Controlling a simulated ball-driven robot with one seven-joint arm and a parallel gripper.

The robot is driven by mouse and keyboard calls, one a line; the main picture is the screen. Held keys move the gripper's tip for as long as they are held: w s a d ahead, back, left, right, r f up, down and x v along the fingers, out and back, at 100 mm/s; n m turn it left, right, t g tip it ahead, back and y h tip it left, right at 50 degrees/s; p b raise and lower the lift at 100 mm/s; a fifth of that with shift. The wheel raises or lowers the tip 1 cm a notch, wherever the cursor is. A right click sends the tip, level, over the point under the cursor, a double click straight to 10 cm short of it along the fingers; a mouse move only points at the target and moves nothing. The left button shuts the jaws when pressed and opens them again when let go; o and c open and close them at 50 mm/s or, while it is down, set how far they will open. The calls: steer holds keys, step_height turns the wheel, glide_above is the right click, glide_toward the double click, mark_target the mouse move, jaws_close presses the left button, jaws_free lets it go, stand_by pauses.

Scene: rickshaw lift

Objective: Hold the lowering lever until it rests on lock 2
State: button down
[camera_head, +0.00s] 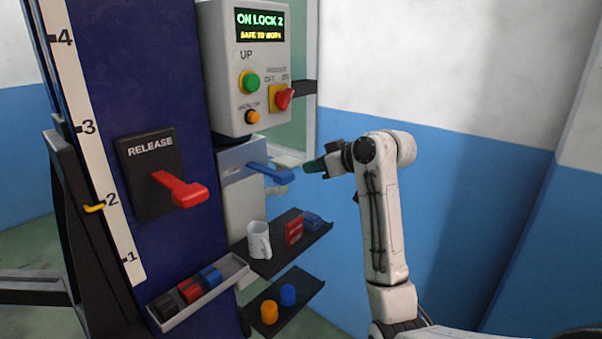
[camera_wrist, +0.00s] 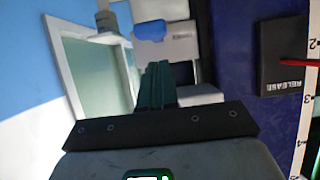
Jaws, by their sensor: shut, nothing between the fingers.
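A blue lever (camera_head: 270,172) sticks out of the grey box below the control panel. It also shows in the wrist view (camera_wrist: 150,30), beyond my fingertips. My gripper (camera_head: 308,166) is shut and empty, just right of the blue lever, with a small gap in the picture; the fingers (camera_wrist: 158,68) look pressed together. The control panel display (camera_head: 259,24) reads "ON LOCK 2" and "SAFE TO WORK". A yellow pointer (camera_head: 94,208) sits by the 2 on the white scale (camera_head: 90,130). A red release lever (camera_head: 180,190) sits on a black plate on the blue column.
The control panel (camera_head: 240,85) carries a green button, an orange button and a red switch. Below the blue lever, a dark shelf (camera_head: 268,262) holds a white mug (camera_head: 259,240) and small boxes. A grey tray (camera_head: 165,312) and a lower shelf hold small items. Right of my arm is open room.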

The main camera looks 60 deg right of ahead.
steer(key=shift+v, duration=1.15)
steer(key=shift+w, duration=0.1)
steer(key=a+f+g+y, duration=0.4)
steer(key=a+f+g, duration=0.1)
steer(key=a+f, duration=1.9)
steer(key=s+a+f+n+g, duration=0.1)
steer(key=s+a+f+g, duration=0.2)
steer(key=s+a+f, duration=0.3)
steer(key=s+a+f+n+g+h, duration=0.1)
steer(key=s+a+f+g, duration=0.2)
steer(key=s, duration=0.9)
step_height(320, 180, down, 5)
steer(key=a, duration=0.3)
steer(key=shift+g, duration=0.3)
steer(key=c, duration=1.9)
jaws_free()
